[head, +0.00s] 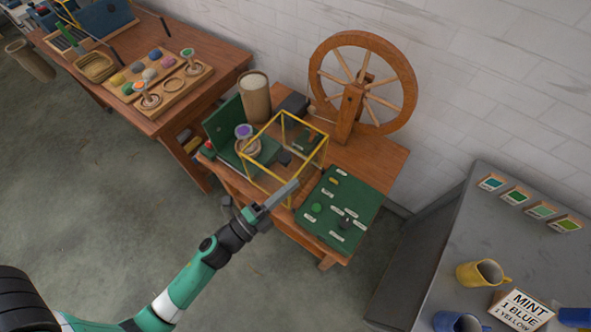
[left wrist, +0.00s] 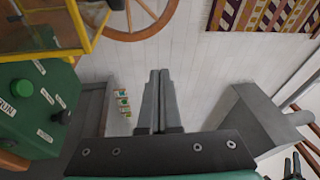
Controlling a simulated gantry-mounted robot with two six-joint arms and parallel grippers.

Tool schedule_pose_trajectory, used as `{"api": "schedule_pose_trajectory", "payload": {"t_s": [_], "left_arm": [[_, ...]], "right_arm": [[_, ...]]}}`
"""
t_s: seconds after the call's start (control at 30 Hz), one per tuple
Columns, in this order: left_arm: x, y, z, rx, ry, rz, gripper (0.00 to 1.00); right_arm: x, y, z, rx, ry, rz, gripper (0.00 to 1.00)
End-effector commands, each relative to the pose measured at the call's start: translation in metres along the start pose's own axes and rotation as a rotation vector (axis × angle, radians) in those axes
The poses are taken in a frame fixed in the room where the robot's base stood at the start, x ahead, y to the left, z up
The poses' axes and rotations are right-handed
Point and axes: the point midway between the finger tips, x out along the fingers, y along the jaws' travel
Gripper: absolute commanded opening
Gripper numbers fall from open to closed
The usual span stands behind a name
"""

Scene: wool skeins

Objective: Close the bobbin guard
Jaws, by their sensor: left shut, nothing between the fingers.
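The bobbin guard (head: 306,123) is a box-shaped yellow frame on the winding machine. A bobbin with purple wool (head: 244,131) shows at the frame's left side, in front of an upright green panel (head: 223,122). I cannot tell the guard's exact tilt. My left gripper (head: 294,184) is shut and empty, by the guard's lower front corner; I cannot tell whether it touches. In the left wrist view its shut fingers (left wrist: 157,74) point at the wall, with a yellow bar of the guard (left wrist: 76,24) at upper left.
A green control panel (head: 325,221) with labels and buttons lies right of the guard. A wooden spinning wheel (head: 350,93) stands behind. A grey table (head: 448,252) with cups is at right, and a wooden table (head: 222,67) with wool at left. The floor in front is clear.

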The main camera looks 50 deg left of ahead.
Motion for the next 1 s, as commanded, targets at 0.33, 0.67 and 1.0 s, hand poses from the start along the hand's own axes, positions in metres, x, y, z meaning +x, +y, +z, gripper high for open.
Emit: {"api": "schedule_pose_trajectory", "payload": {"t_s": [0.33, 0.67, 1.0], "left_arm": [[-0.043, 0.032, 0.012, -0.029, -0.070, 0.111, 0.00], [0.007, 0.036, 0.015, -0.029, -0.067, 0.107, 0.00], [0.048, 0.039, 0.039, -0.030, -0.077, 0.112, 0.00]], "right_arm": [[0.004, -0.001, -0.003, 0.001, -0.001, -0.001, 0.50], [0.005, 0.000, -0.004, 0.001, 0.000, -0.001, 0.50], [0.012, 0.000, -0.011, 0.001, 0.000, -0.001, 0.50]]}}
